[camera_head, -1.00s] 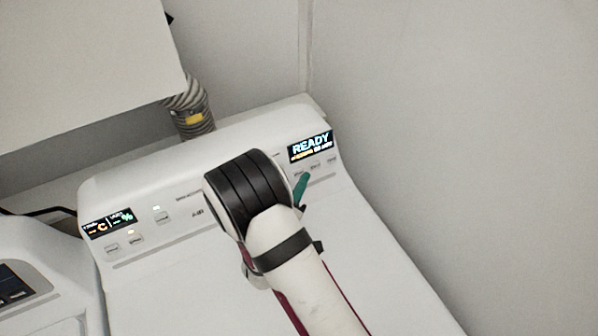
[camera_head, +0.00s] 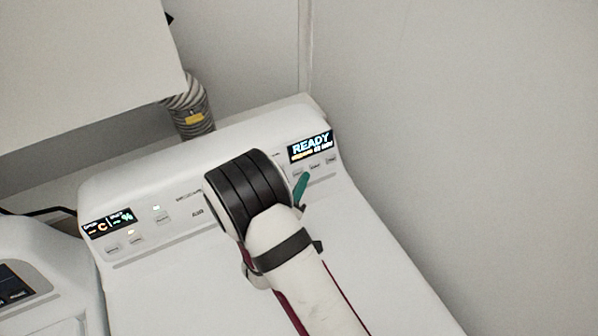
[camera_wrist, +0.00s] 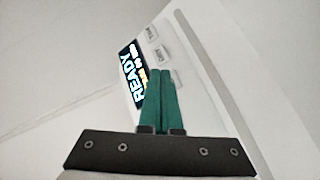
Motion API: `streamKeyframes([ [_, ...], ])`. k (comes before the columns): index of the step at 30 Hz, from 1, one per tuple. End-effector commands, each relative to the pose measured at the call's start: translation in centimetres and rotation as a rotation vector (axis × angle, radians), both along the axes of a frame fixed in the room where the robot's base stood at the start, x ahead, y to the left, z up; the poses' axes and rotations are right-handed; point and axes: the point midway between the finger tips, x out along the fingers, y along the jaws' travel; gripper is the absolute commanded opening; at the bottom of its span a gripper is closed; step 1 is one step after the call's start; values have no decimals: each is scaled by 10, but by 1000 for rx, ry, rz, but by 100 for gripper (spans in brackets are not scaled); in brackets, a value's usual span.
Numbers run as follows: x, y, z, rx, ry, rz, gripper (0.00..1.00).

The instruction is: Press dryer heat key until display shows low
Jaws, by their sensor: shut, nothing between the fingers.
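The white dryer (camera_head: 150,262) has a sloped control panel across its back. The right display (camera_head: 311,147) reads READY in large letters, with a smaller line under it too blurred to read. A row of small keys lies below it; one key (camera_head: 315,166) shows just right of my green fingertips. My gripper (camera_head: 302,179) is shut and empty, its tips at the left part of this row. In the wrist view the display (camera_wrist: 131,77) is left of the shut fingers (camera_wrist: 159,75), with keys (camera_wrist: 163,53) just beyond the tips. The fingers hide any key under them; contact cannot be told.
A left display (camera_head: 108,222) with more keys sits at the panel's left end. A ribbed hose (camera_head: 190,107) rises behind the dryer. A second white appliance (camera_head: 40,265) stands at the left. A wall (camera_head: 460,130) is close on the right.

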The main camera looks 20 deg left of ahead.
Motion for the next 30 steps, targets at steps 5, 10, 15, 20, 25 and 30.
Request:
streamKeyframes([
  [5,4,4,-2,1,0,0,0],
  [10,5,5,-3,1,0,0,0],
  [15,5,5,-3,0,0,0,0],
  [20,6,6,-3,0,0,0,0],
  [25,8,8,-4,0,0,0,0],
  [30,9,9,-5,0,0,0,0],
])
